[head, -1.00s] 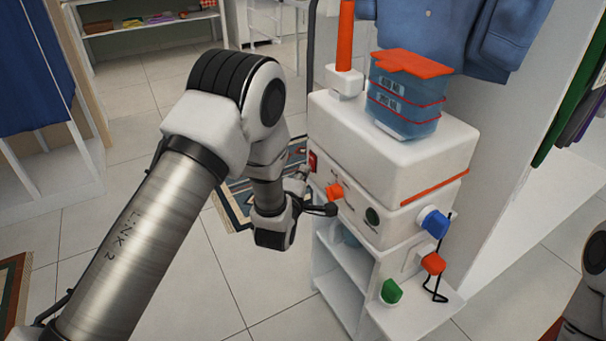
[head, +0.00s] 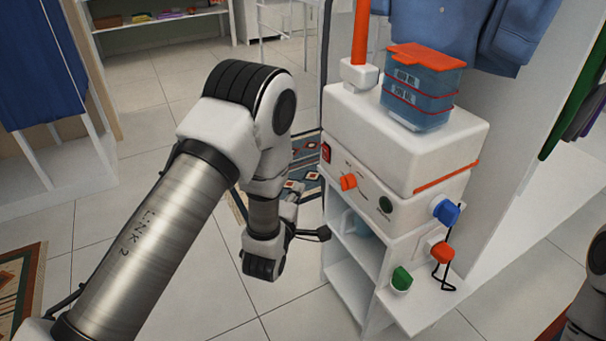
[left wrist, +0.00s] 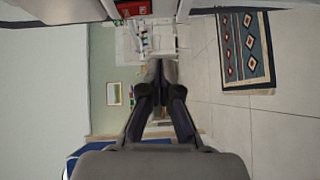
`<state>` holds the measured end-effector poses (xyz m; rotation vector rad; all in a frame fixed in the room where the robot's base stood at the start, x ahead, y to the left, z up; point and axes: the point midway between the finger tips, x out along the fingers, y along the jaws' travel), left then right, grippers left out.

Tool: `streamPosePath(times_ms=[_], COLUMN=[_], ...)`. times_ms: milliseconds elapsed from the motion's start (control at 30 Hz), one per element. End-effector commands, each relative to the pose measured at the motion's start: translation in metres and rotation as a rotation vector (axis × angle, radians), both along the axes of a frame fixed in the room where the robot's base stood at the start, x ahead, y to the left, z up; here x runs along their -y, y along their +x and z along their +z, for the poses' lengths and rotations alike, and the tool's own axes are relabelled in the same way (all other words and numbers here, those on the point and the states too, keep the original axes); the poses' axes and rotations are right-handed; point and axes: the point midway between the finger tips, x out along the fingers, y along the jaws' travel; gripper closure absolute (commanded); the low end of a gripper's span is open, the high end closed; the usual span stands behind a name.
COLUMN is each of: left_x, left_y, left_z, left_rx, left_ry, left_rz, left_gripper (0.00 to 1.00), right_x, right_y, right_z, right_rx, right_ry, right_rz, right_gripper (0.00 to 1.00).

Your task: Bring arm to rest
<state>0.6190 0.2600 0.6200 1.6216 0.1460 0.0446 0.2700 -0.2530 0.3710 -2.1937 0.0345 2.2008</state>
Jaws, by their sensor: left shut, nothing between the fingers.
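My left arm comes in from the left in the head view and bends down, with its left gripper (head: 322,233) pointing right, just left of the white machine (head: 400,150). The gripper is small and partly hidden by the wrist. The left wrist view shows its two dark fingers (left wrist: 158,68) shut together with nothing between them.
A blue container with an orange lid (head: 424,58) stands on the machine. Open white shelving (head: 352,285) is below it. A patterned rug (head: 308,190) lies behind my gripper. Blue clothing hangs at the back right. Tiled floor (head: 300,315) in front is free.

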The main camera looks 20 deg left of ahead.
Motion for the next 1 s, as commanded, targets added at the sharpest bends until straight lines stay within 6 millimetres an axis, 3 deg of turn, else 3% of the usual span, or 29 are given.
streamPosePath(times_ms=[200, 733, 867, 967, 1000], left_x=[0.003, 0.003, -0.007, -0.013, -0.014], left_y=[-0.024, -0.027, -0.049, -0.091, -0.114], left_z=[-0.002, -0.007, -0.05, -0.112, -0.14], left_rx=[-0.001, -0.008, -0.104, -0.341, -0.473], left_ry=[0.0, -0.001, -0.01, 0.031, 0.098], left_rz=[0.0, 0.001, 0.022, 0.013, -0.016], left_gripper=[1.0, 1.0, 1.0, 1.0, 1.0], right_x=[0.0, 0.0, 0.0, 0.0, 0.0], right_y=[0.0, 0.0, 0.0, 0.0, 0.0], right_z=[0.005, 0.004, 0.004, 0.004, 0.005], right_rx=[0.0, -0.001, -0.001, -0.001, -0.001], right_ry=[0.0, 0.0, 0.0, 0.0, 0.0], right_rz=[0.0, 0.0, 0.0, 0.001, 0.001], right_gripper=[0.41, 0.41, 0.41, 0.41, 0.41])
